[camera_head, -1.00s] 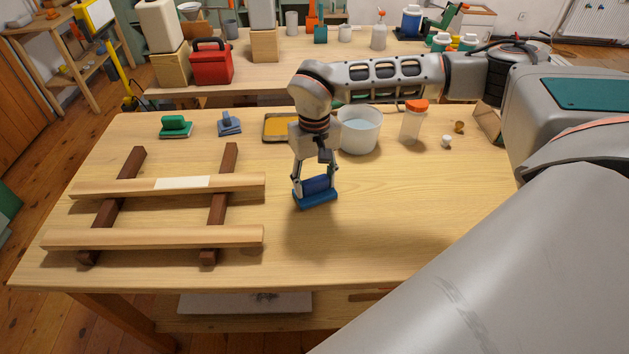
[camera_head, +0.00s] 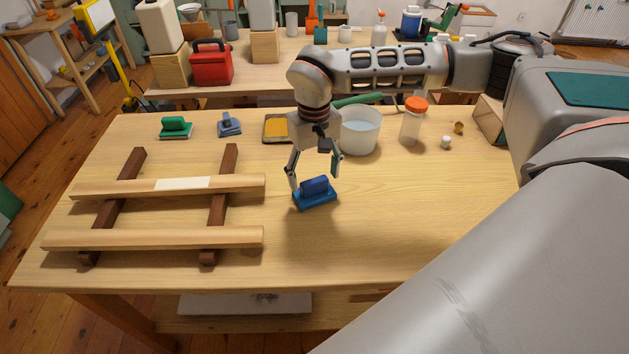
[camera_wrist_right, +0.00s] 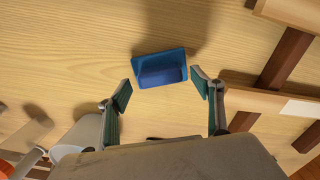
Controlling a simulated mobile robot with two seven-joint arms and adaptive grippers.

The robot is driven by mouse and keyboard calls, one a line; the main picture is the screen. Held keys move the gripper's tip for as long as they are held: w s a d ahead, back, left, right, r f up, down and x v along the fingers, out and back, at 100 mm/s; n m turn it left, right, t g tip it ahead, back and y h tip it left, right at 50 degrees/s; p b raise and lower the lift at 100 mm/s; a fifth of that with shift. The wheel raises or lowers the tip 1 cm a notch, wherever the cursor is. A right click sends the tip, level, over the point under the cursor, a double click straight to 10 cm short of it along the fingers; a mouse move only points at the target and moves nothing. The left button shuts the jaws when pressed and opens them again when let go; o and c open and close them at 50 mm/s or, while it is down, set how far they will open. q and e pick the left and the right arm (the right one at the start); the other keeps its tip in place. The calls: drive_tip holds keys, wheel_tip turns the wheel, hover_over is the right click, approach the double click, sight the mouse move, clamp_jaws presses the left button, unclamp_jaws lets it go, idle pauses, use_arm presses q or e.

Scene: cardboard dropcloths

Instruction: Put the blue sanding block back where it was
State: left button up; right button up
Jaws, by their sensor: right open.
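The blue sanding block (camera_head: 315,195) lies flat on the wooden table, in front of the white bucket and right of the wooden boards. It also shows in the right wrist view (camera_wrist_right: 160,72), just beyond the fingertips. My right gripper (camera_head: 315,176) is open above the block, with one finger on each side of it and clear of it. In the right wrist view the two spread fingers (camera_wrist_right: 163,90) hold nothing. My left gripper does not show.
A white bucket (camera_head: 361,131), a jar with an orange lid (camera_head: 411,124) and an orange tray (camera_head: 276,128) stand behind. A green block (camera_head: 176,128) and a grey-blue one (camera_head: 229,125) lie at the back left. Boards on dark rails (camera_head: 167,237) fill the left. The front right tabletop is clear.

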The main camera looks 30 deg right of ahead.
sight(314, 180)
wheel_tip(314, 180, up, 9)
drive_tip(key=shift+r, duration=0.2)
idle(0.6)
